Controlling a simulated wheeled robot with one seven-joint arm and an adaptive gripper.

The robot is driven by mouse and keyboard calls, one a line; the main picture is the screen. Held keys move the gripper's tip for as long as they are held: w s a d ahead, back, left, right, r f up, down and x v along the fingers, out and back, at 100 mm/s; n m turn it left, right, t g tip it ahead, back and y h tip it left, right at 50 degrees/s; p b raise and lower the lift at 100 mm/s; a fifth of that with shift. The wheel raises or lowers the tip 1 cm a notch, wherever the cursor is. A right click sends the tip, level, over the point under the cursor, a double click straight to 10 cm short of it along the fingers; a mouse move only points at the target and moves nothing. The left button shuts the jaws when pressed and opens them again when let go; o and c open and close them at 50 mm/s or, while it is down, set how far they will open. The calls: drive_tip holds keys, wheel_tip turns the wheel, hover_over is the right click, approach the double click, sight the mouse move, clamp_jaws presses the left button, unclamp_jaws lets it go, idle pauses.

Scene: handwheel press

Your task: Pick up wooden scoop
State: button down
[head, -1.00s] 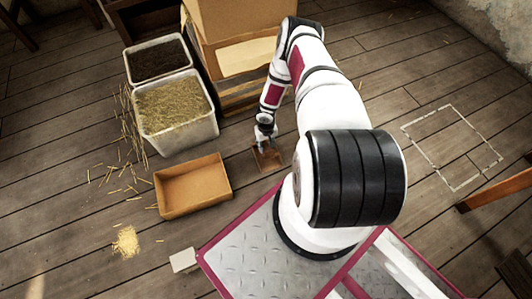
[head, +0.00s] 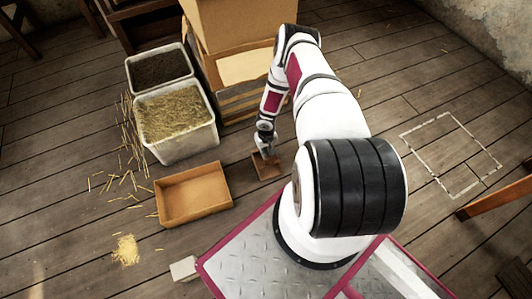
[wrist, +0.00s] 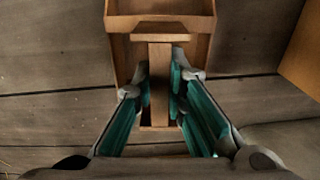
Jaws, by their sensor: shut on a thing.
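The wooden scoop (head: 267,168) is a small brown shape low over the floorboards, right of the shallow orange-brown tray. In the wrist view the scoop (wrist: 160,24) shows a box-like wooden body at the top and a straight handle running down toward me. My gripper (wrist: 160,78) is shut on that handle, with a teal-padded finger on each side. In the head view my gripper (head: 266,153) is at the scoop and partly covers it. I cannot tell whether the scoop touches the floor.
A shallow open tray (head: 215,202) lies left of the scoop. A pale bin of straw (head: 177,108) and a bin of dark matter (head: 158,62) stand behind, beside a tall wooden box (head: 235,25). Grain (head: 126,250) is spilled at left. Floor at right is mostly clear.

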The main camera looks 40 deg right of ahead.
wheel_tip(320, 180, up, 3)
drive_tip(key=shift+f+p, duration=0.1)
drive_tip(key=shift+p, duration=0.65)
drive_tip(key=s+a+r+p, duration=0.1)
drive_tip(key=s+a+p, duration=0.3)
drive_tip(key=s+p, duration=0.6)
drive_tip(key=s, duration=0.5)
drive_tip(key=shift+s, duration=0.25)
